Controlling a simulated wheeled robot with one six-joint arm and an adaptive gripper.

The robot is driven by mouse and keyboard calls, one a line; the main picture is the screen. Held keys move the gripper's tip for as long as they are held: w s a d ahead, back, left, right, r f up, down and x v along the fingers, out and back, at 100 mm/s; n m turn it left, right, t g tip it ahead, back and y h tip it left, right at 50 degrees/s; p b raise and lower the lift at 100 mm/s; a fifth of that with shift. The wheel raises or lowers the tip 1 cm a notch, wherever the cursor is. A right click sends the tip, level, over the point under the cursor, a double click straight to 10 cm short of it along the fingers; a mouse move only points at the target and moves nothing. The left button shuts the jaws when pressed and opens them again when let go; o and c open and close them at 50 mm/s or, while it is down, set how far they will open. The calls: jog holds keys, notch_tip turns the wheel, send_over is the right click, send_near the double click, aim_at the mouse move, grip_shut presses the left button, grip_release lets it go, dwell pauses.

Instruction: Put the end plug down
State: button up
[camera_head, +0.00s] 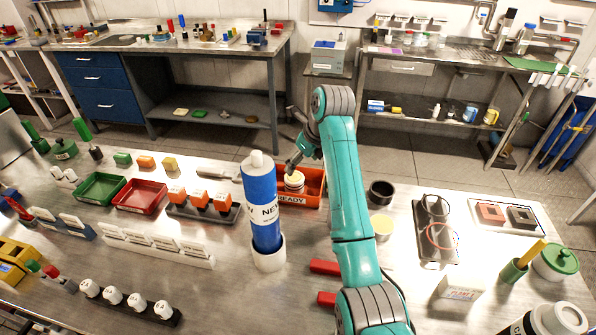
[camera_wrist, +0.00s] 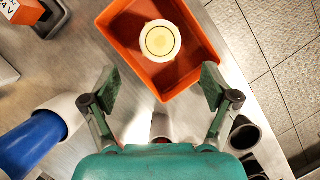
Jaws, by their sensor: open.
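A round cream end plug (camera_head: 293,182) rests in the orange tray marked READY (camera_head: 312,200). In the wrist view the plug (camera_wrist: 160,40) lies on the floor of the orange tray (camera_wrist: 204,27), ahead of my fingers and apart from them. My gripper (camera_wrist: 160,83) is open, with nothing between its two fingers. In the head view my arm reaches across the bench to the tray, and my gripper is partly hidden behind its own links. The tray's right side is partly behind my arm.
A tall blue and white cartridge (camera_head: 262,210) stands upright close to the left of the tray. Red (camera_head: 141,197) and green (camera_head: 100,187) trays lie further left.

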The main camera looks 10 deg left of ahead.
jog(key=shift+v, duration=2.2)
